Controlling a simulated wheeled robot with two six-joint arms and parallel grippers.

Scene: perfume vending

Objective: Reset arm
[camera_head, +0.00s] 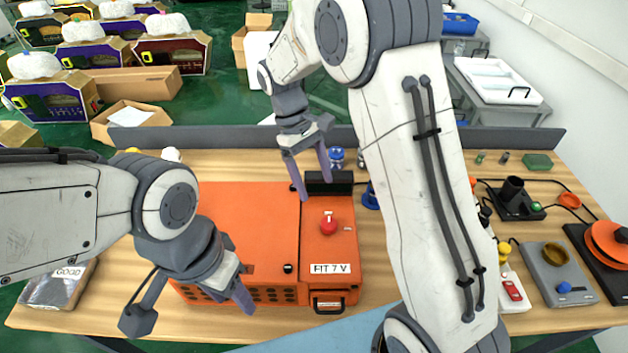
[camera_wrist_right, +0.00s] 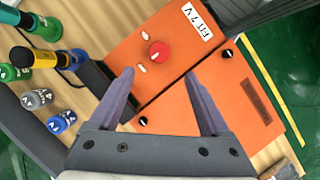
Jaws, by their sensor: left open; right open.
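My left gripper (camera_head: 192,310) is open and empty, low over the front left part of the orange machine (camera_head: 240,215). My right gripper (camera_head: 314,188) is open and points down above the back of the machine, near a black block (camera_head: 340,182). In the right wrist view my right gripper (camera_wrist_right: 159,74) has both fingers apart with nothing between them. The machine also shows there (camera_wrist_right: 185,30), with a red knob (camera_wrist_right: 159,52) beyond the fingertips.
The wooden table (camera_head: 390,275) carries a grey device (camera_head: 555,272), an orange reel (camera_head: 607,240) and a black holder (camera_head: 514,197) on the right. A grey box (camera_head: 62,287) lies at the left. Small bottles (camera_wrist_right: 62,122) stand behind the machine. A low grey panel (camera_head: 230,137) edges the back.

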